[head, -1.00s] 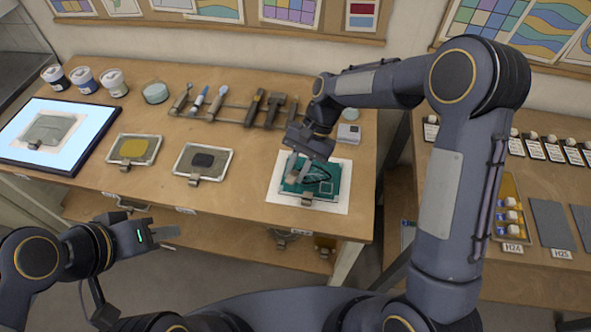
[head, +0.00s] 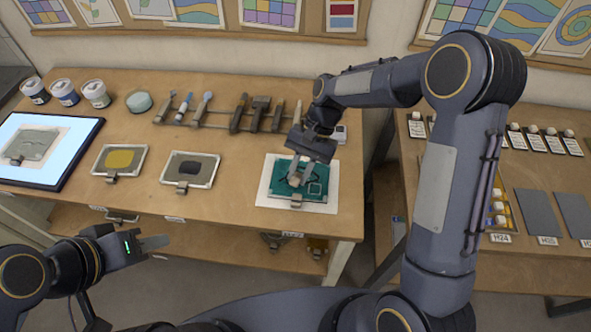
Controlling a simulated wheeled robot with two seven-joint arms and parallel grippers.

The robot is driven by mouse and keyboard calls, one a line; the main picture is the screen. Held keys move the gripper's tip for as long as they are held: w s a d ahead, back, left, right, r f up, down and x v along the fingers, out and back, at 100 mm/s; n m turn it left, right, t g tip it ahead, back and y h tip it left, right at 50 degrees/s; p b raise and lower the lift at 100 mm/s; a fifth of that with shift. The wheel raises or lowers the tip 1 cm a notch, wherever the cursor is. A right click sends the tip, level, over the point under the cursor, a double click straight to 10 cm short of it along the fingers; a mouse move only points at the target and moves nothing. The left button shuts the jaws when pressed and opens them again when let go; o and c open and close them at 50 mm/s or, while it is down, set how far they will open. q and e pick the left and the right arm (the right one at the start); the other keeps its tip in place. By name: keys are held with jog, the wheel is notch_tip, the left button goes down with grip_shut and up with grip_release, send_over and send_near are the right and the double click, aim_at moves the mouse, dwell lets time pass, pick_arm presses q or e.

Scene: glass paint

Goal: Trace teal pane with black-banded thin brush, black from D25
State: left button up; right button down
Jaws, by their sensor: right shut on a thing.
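The teal pane (head: 287,193) lies on white paper at the front right of the table, with a pale square outline and dark lines on it. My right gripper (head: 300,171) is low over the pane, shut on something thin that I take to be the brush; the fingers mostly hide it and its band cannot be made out. I cannot tell whether its tip touches the pane. A framed tray with a black patch (head: 192,167) lies to the left; its label is unreadable. My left gripper (head: 155,243) hangs in front of the table, away from everything; its opening is unclear.
A tray with a yellow patch (head: 119,160) and a lit panel (head: 60,130) lie further left. Paint jars (head: 66,92) and a rack of several brushes and tools (head: 237,112) stand behind. A side table (head: 545,178) with labelled samples is at the right.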

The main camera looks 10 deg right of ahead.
jog(key=shift+s+d, duration=0.25)
jog(key=shift+d, duration=0.65)
jog(key=shift+s+d, duration=0.2)
jog(key=shift+d, duration=0.65)
jog(key=shift+r, duration=0.1)
jog(key=shift+r, duration=2.5)
